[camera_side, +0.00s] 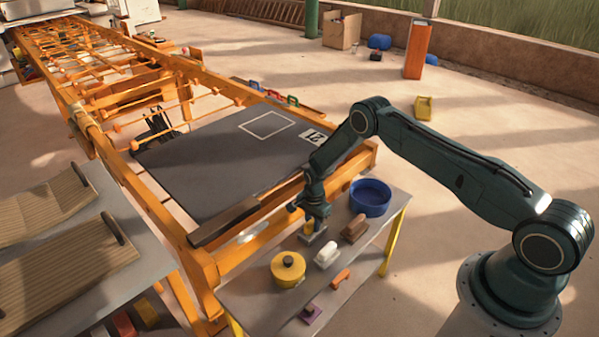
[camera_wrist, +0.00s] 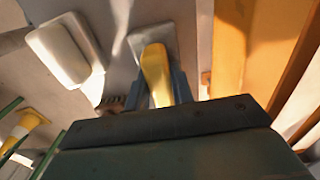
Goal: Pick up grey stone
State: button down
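A flat grey block with a yellow handle (camera_wrist: 154,62) lies in front of my gripper (camera_wrist: 160,92) in the wrist view. It looks like the grey stone, and its grey plate also shows in the side view (camera_side: 313,237), on the small table right under my gripper (camera_side: 316,220). My fingers point down, one on each side of the yellow handle. I cannot tell whether they touch it. The lower part of the handle is hidden by my gripper.
A whitish block (camera_side: 326,254) and a brown block (camera_side: 354,228) stand close by. A yellow pot (camera_side: 288,270), a blue bowl (camera_side: 370,198), an orange piece (camera_side: 341,278) and a purple tool (camera_side: 310,314) share the small table. An orange frame (camera_side: 275,238) runs along its far edge.

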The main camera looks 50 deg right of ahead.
aim_at(309, 221)
jog(key=shift+r, duration=0.15)
notch_tip(309, 221, up, 20)
dwell(1.1)
dwell(0.3)
jog(key=c, duration=1.8)
grip_release()
jog(key=shift+c, duration=0.2)
jog(key=c, duration=0.3)
jog(key=w+a+f, duration=0.1)
jog(key=w+a, duration=0.1)
jog(key=a, duration=0.5)
jog(key=w+a+f, duration=0.1)
jog(key=w+a, duration=0.2)
jog(key=a, duration=0.5)
jog(key=w+a+f, duration=0.1)
jog(key=w+a, duration=0.2)
jog(key=a, duration=0.5)
jog(key=shift+w+a, duration=0.25)
